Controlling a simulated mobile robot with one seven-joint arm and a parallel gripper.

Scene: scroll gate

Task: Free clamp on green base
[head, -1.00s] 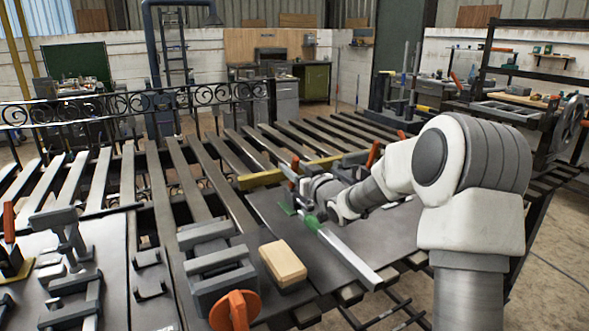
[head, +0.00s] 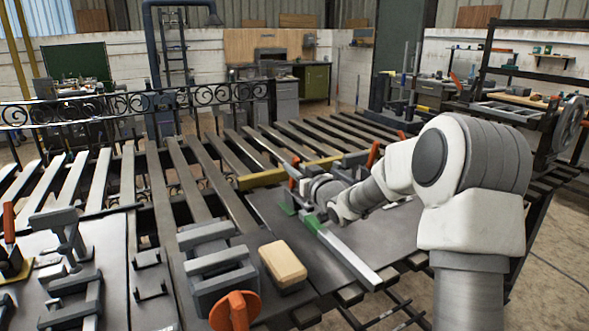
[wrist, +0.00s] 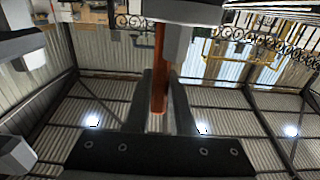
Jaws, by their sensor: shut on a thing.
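A grey bar clamp (head: 345,250) with green parts (head: 312,222) lies on the dark plate at the middle right. Another small green piece (head: 287,209) shows beside it, partly hidden by my wrist. My gripper (head: 300,184) is low over this spot, at a red lever (head: 294,170). In the wrist view, the orange-red handle (wrist: 158,65) stands between the two dark fingers of my gripper (wrist: 162,88), which are shut on it. A grey block (wrist: 188,12) is at the handle's upper end. Where the clamp's jaws touch is hidden by my arm.
A yellow bar (head: 262,178) and another red lever (head: 373,154) are behind my gripper. More clamps (head: 65,270) stand far left. A scroll panel (head: 130,108) stands behind the slats.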

